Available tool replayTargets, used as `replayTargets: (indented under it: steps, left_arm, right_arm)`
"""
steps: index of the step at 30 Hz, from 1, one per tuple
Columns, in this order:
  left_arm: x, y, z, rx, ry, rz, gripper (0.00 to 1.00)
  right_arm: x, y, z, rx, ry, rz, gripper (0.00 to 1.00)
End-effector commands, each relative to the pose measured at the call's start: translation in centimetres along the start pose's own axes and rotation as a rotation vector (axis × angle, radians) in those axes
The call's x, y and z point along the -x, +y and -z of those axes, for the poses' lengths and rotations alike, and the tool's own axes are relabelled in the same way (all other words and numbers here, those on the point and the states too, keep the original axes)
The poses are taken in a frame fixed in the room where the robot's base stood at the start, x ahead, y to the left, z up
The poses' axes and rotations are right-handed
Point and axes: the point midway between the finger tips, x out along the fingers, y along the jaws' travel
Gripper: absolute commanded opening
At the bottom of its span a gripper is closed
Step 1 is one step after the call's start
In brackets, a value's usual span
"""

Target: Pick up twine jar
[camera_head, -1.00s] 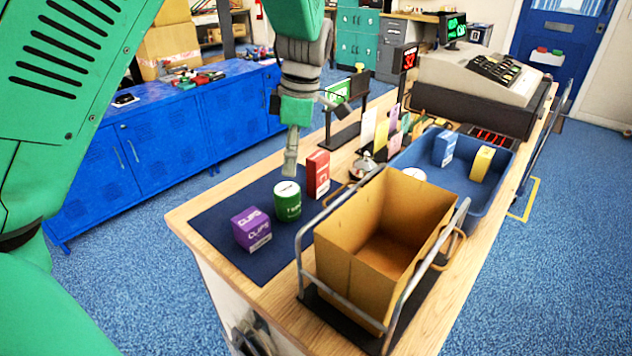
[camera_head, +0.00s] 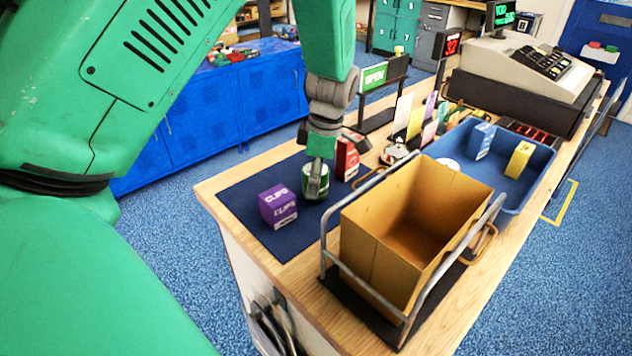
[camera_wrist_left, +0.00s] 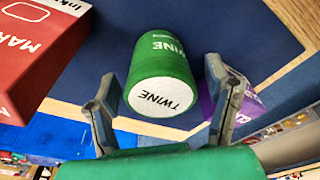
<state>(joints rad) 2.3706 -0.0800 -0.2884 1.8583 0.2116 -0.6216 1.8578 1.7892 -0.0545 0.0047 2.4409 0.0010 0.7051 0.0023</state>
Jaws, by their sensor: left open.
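The twine jar (camera_head: 322,187) is a green cylinder with a white lid, upright on the dark blue mat (camera_head: 240,196). In the left wrist view the jar (camera_wrist_left: 160,75) has its lid, marked TWINE, facing the camera. My left gripper (camera_head: 316,187) is over the jar and partly hides it in the head view. In the wrist view the gripper (camera_wrist_left: 165,100) is open, with one finger on either side of the jar's lid end. A gap shows at the left finger; whether the right finger touches the jar is unclear. My right gripper is not in view.
A purple CLIPS box (camera_head: 278,206) stands just left of the jar, and a red box (camera_head: 347,158) just behind it to the right. An open carton (camera_head: 385,255) in a metal-railed frame stands to the right. A blue tray (camera_head: 535,178) lies beyond.

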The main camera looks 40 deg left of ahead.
Motion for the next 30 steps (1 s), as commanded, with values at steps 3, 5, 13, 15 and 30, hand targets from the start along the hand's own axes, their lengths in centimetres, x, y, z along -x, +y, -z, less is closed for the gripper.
replayTargets:
  steps: [3, 5, 13, 15, 30]
  left_arm:
    - [-1.7, -0.1, 0.0, 0.0, 0.0, 0.002, 0.71]
    - [-2.1, 0.0, 0.0, 0.0, 0.0, 0.0, 0.71]
    - [-2.3, -0.1, 0.1, 0.0, 0.0, -0.002, 0.71]
    - [-2.3, -0.1, 0.1, 0.0, 0.0, -0.001, 0.47]
    - [-1.3, 0.1, 0.1, 0.0, -0.001, -0.005, 0.14]
  right_arm:
    - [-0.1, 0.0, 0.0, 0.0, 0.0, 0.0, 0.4]
    - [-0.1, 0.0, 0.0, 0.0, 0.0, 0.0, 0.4]
    - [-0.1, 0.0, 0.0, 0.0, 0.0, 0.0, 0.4]
    - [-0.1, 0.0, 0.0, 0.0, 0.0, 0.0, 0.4]
    - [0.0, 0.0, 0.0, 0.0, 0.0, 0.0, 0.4]
